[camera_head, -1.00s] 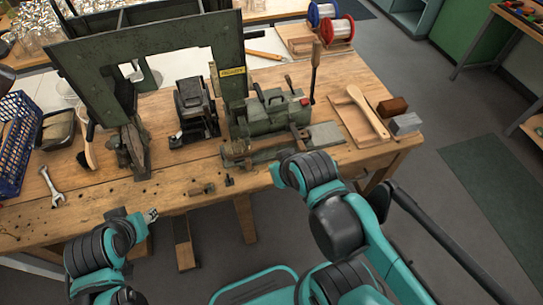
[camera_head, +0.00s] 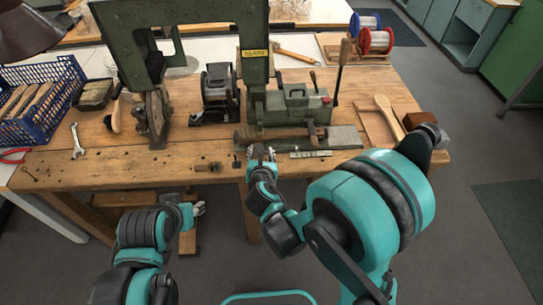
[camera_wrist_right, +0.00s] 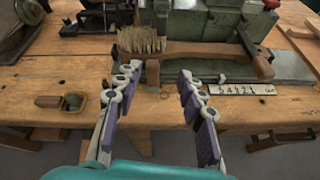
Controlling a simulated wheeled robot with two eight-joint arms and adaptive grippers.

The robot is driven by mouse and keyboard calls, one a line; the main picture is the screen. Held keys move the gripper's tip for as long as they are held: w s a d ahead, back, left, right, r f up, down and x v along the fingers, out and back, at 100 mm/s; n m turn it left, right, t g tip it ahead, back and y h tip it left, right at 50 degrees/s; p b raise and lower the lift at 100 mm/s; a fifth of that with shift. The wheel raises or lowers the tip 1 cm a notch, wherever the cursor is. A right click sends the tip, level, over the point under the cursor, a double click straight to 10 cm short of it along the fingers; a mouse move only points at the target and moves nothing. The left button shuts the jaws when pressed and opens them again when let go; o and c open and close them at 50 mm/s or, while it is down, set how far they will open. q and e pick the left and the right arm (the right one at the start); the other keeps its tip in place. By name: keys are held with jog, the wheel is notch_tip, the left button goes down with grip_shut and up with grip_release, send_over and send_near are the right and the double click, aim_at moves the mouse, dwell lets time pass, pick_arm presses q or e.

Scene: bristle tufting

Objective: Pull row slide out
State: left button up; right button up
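The dark green tufting machine (camera_head: 290,108) stands on the wooden bench. At its front is a slide bed with a grey metal plate (camera_head: 345,137); I cannot tell which part is the row slide. A wooden brush (camera_wrist_right: 205,50) with pale bristles (camera_wrist_right: 142,40) lies along the bed. A numbered scale strip (camera_wrist_right: 247,89) is in front of it. My right gripper (camera_head: 262,153) is at the bench's front edge, before the bed. The right wrist view shows it open (camera_wrist_right: 158,74), a small upright post between its fingertips. My left gripper (camera_head: 198,208) is low, off the bench front; its fingers are too small to read.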

jog(key=w+f+b, duration=0.1)
jog(key=w, duration=0.1)
jog(key=w+f+n, duration=0.1)
jog(key=w+f, duration=0.1)
jog(key=w+a+f+n+b, duration=0.1)
jog(key=w, duration=0.2)
jog(key=shift+f+t+b, duration=0.25)
jog(key=shift+t+b, duration=0.05)
grip_shut()
